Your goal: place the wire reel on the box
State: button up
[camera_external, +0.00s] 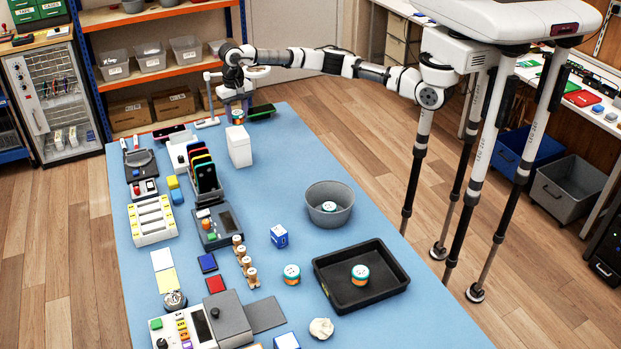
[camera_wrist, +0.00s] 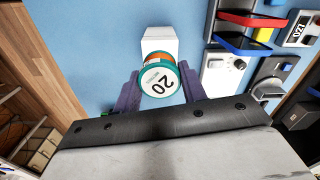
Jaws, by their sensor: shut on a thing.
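My gripper (camera_wrist: 160,90) is shut on a wire reel (camera_wrist: 159,77) with a teal rim, orange winding and a white end marked 20. The held reel also shows small in the external view (camera_external: 238,117), at the far end of the blue table, just behind the white box (camera_external: 239,147). In the wrist view the white box (camera_wrist: 159,40) lies just beyond the reel, which partly overlaps it. I cannot tell the gap between them. A small blue-and-white box (camera_external: 279,236) stands mid-table, well away from my gripper.
Other reels sit in the grey bowl (camera_external: 345,217), on the table (camera_external: 292,274) and in the black tray (camera_external: 335,294). A phone rack (camera_external: 205,176) stands left of the white box. A dark phone (camera_external: 261,110) lies to its right. Blue table (camera_external: 290,150) is bare further right.

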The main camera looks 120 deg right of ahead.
aim_at(240, 136)
jog(key=shift+f+p, duration=0.65)
jog(key=shift+f, duration=2.05)
jog(key=shift+f, duration=0.15)
jog(key=o, duration=1)
jog(key=shift+c, duration=0.2)
notch_tip(240, 136, up, 12)
jog(key=b, duration=0.2)
jog(key=shift+r+b, duration=0.2)
jog(key=shift+b, duration=0.2)
